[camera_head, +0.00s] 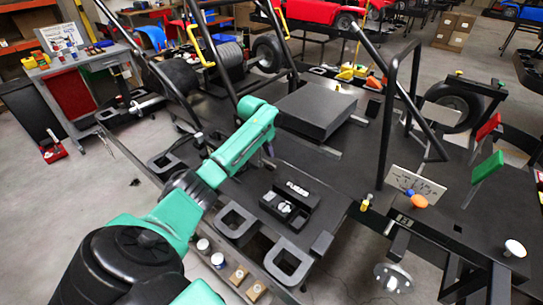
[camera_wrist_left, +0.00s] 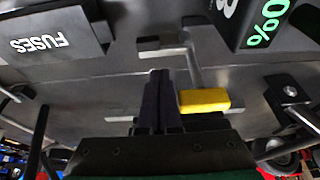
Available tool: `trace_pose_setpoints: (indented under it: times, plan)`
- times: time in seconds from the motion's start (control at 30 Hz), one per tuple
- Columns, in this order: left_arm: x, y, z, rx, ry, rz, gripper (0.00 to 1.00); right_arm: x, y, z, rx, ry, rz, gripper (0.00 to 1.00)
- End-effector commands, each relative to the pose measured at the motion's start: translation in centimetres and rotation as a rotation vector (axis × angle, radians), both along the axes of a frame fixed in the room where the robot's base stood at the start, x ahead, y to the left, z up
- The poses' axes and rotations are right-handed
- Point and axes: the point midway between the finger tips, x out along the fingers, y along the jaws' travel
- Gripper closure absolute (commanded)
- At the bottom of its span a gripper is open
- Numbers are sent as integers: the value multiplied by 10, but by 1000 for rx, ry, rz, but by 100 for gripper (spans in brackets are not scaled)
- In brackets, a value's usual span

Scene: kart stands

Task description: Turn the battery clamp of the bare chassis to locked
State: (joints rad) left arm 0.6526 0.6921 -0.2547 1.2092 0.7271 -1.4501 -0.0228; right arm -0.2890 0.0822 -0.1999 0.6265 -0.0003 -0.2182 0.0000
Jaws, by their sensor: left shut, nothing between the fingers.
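The battery clamp shows in the left wrist view as a yellow grip (camera_wrist_left: 204,101) on a grey metal lever (camera_wrist_left: 191,62). In the head view, my left forearm covers this area and the clamp cannot be made out. My right gripper is not in view.
A black fuse box (camera_wrist_left: 55,38) lies left of the fingers in the wrist view; it also shows in the head view (camera_head: 290,200). Black frame tubes (camera_head: 388,120) rise around the deck.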

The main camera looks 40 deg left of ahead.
Motion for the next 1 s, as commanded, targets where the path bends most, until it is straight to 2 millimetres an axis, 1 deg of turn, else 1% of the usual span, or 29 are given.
trace_pose_setpoints:
  times: [0.03, 0.13, 0.2, 0.3, 0.7, 1.0]
  plan:
    - [3, -1, -9, -1, 2, 1, 100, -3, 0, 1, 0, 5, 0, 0]
    - [9, 0, -26, -1, 1, 1, 100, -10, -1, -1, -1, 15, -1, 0]
    - [12, 0, -33, -1, 0, 0, 100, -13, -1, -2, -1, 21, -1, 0]
    - [13, 0, -39, 1, 0, -1, 100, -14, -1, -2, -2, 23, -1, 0]
    - [14, 0, -39, 1, -1, -5, 100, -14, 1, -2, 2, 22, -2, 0]
    - [11, -1, -39, 0, 0, -56, 100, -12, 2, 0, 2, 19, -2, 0]
